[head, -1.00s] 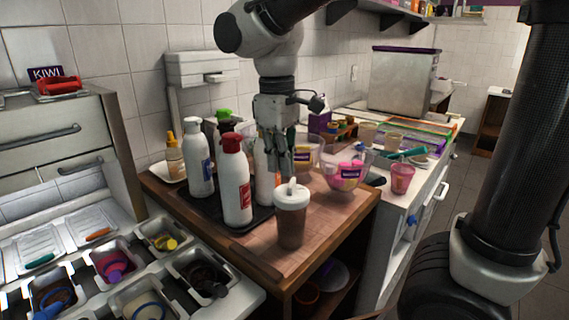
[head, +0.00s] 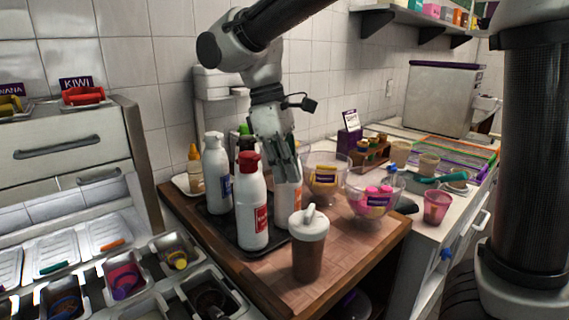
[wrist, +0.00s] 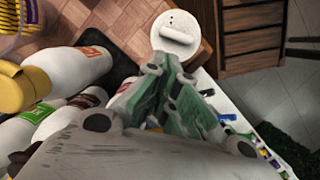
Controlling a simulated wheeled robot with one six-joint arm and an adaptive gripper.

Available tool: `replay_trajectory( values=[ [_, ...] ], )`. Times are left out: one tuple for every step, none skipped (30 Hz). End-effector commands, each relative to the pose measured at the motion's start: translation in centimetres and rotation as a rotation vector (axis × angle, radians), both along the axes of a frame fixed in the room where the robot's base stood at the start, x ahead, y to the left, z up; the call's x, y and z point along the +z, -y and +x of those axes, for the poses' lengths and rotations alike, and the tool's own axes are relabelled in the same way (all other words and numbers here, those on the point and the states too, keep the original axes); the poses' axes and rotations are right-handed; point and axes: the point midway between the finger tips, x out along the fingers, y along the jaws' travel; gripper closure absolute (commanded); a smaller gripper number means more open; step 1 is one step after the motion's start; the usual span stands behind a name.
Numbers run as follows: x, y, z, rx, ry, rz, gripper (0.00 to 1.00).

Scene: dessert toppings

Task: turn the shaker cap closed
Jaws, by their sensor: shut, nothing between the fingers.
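The shaker (head: 307,258) stands upright on the wooden counter, with a brown body and a white cap (head: 309,224). A raised white lever or tab (head: 311,211) shows on top of the cap. In the wrist view the white cap (wrist: 176,34) is seen from above, just beyond the fingertips. My gripper (head: 289,178) is shut and empty. It is above and behind the shaker, close to the bottles, apart from the cap in the head view. In the wrist view the shut fingers (wrist: 166,68) overlap the cap's lower edge; contact cannot be told.
White bottles, one with a red cap (head: 249,160), stand on a black tray (head: 216,226) left of the shaker. Clear bowls (head: 368,212) with toppings stand behind right. Topping bins (head: 180,262) lie at left. The counter's front right is free.

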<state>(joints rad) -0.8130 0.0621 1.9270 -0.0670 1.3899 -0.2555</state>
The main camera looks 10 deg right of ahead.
Motion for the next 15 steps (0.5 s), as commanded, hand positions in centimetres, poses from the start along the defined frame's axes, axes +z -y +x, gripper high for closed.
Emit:
replay_trajectory(
  values=[
    [-1.0,0.3,-0.2,0.000,-0.002,-0.002,1.00],
    [-1.5,0.4,-0.2,0.000,-0.002,-0.002,1.00],
    [-2.2,0.5,-0.3,-0.001,-0.002,-0.002,1.00],
    [-2.7,0.6,-0.4,-0.001,-0.002,-0.002,1.00],
    [-3.2,0.8,-0.4,-0.001,-0.002,-0.001,1.00],
    [-3.7,0.9,-0.5,-0.001,-0.002,-0.001,1.00],
    [-4.1,0.9,-0.5,-0.001,-0.001,-0.001,1.00],
    [-4.4,1.0,-0.6,-0.001,-0.002,-0.001,1.00],
    [-4.8,1.1,-0.6,-0.001,0.000,-0.001,1.00],
    [-5.1,1.1,-0.6,-0.001,0.000,0.000,1.00],
    [-5.3,1.2,-0.6,-0.001,0.000,0.000,1.00],
    [-5.5,1.2,-0.7,-0.001,0.000,-0.001,1.00],
    [-5.6,1.3,-0.7,-0.001,0.000,-0.001,1.00],
    [-5.7,1.3,-0.7,-0.001,0.000,0.000,1.00],
    [-5.8,1.3,-0.7,-0.001,0.000,0.000,1.00]
  ],
)
